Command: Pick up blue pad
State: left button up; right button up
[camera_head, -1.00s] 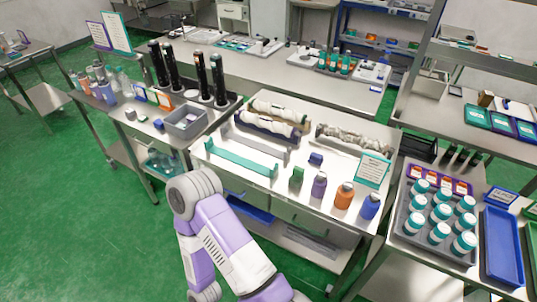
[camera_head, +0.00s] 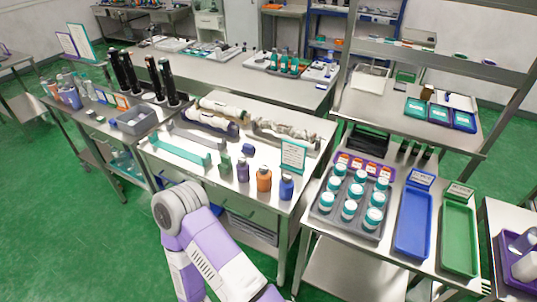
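A small dark blue block (camera_head: 248,149), which may be the blue pad, lies on the steel table (camera_head: 215,180) behind the row of bottles. It is small in the head view and its exact shape is hard to tell. One of my purple and white arms rises at the bottom, in front of the table, with its bent joint below the table's near left edge. Neither gripper shows in the picture, so I see nothing held.
Green, purple, orange and blue bottles (camera_head: 286,187) stand near the table's front edge. A teal holder (camera_head: 180,149), white rolls and an upright sign (camera_head: 293,155) share the top. A side table holds teal-capped jars, a blue tray (camera_head: 413,222) and a green tray (camera_head: 459,237).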

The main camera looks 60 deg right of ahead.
aim_at(248, 149)
jog(key=z, duration=1.35)
